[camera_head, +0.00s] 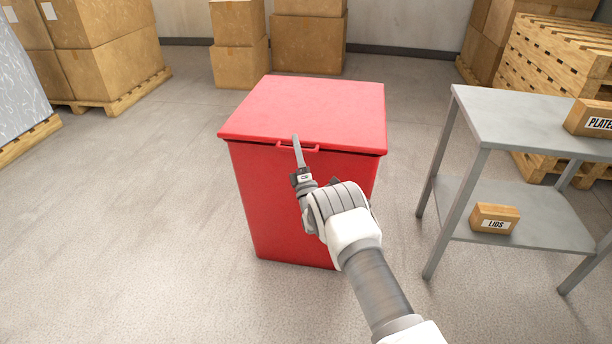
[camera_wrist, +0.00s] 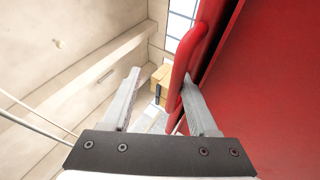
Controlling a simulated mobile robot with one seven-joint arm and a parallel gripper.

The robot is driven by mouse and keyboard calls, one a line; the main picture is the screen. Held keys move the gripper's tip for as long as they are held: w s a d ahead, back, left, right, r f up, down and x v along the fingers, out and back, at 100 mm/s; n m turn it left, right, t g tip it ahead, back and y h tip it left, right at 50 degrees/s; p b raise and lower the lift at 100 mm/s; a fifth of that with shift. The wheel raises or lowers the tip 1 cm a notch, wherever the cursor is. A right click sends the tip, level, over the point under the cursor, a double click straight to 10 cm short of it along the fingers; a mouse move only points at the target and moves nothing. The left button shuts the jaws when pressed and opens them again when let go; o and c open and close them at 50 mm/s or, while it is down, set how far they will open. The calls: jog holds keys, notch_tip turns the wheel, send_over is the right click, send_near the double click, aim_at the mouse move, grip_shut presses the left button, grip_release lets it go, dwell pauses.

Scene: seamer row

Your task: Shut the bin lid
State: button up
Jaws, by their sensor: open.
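The red bin (camera_head: 285,205) stands on the floor in the middle of the head view, and its red side fills the right of the wrist view (camera_wrist: 275,100). Its flat lid (camera_head: 310,105) lies down or nearly down, with a thin dark gap under the front edge. A red bar handle (camera_head: 313,148) juts from the lid's front edge; it also shows in the wrist view (camera_wrist: 188,58). My gripper (camera_head: 298,145) is open at this handle. In the wrist view the handle overlaps the right fingertip (camera_wrist: 160,85); I cannot tell whether they touch. The left finger is clear of it.
A grey two-shelf table (camera_head: 530,125) stands to the right, with a PLATES box (camera_head: 592,119) on top and a LIDS box (camera_head: 494,219) below. Cardboard boxes (camera_head: 308,42) stand behind the bin. The floor to the left is free.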

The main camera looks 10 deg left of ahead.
jog(key=p+v, duration=0.3)
jog(key=v, duration=1.3)
jog(key=shift+d, duration=0.2)
jog(key=shift+s+r, duration=0.1)
jog(key=shift+r, duration=0.05)
